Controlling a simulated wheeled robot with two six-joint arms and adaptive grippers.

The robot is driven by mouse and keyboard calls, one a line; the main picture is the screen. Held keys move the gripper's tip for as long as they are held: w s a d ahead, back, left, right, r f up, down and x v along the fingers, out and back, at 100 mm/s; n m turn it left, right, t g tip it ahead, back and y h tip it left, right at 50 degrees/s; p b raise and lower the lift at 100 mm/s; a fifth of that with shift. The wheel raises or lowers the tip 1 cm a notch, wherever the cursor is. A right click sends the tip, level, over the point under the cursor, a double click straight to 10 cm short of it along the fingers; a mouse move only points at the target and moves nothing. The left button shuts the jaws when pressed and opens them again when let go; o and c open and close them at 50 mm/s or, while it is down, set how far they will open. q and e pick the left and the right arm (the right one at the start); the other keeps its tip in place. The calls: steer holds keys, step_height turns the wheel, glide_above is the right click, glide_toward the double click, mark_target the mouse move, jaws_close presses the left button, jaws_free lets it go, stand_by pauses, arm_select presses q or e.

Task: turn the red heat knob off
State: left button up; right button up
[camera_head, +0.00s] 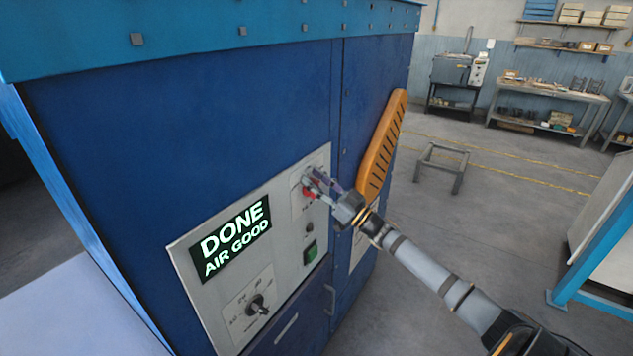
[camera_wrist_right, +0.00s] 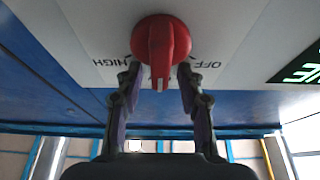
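The red heat knob (camera_head: 309,191) is on the grey control panel (camera_head: 197,250) of the blue dryer, partly hidden by my right gripper in the head view. In the right wrist view the red knob (camera_wrist_right: 161,45) is seen upside down, with HIGH at left and OFF at right. Its raised bar points down the picture, between the two words. My right gripper (camera_wrist_right: 158,78) is open, with one finger on each side of the bar's lower end and a gap on both sides. My right gripper (camera_head: 320,183) also shows at the knob in the head view. My left gripper is out of view.
A green button (camera_head: 311,252) and a black dial (camera_head: 259,305) are on the same panel. An orange slotted handle (camera_head: 382,145) stands out close beyond my right gripper. The floor to the right is mostly open.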

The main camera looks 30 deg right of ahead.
mark_target(296, 186)
steer(key=c, duration=0.4)
steer(key=shift+f, duration=0.1)
jaws_close()
steer(key=shift+a+f+n+y+b, duration=0.1)
steer(key=shift+f+n+y+b, duration=0.15)
steer(key=shift+n+y+b, duration=0.4)
steer(key=n+g+y+b, duration=0.1)
steer(key=n+b, duration=0.1)
steer(key=n, duration=0.2)
steer(key=a+n+g+y+b, duration=0.1)
steer(key=n+g+b, duration=0.1)
steer(key=n+b, duration=0.1)
steer(key=f+n+g+y+b, duration=0.1)
steer(key=n+b, duration=0.2)
steer(key=n, duration=0.2)
steer(key=shift+s+a+y, duration=0.25)
steer(key=shift+s+a, duration=0.15)
steer(key=shift+s+a+n+g+b, duration=0.15)
steer(key=shift+n+g+b, duration=0.7)
steer(key=shift+n, duration=0.8)
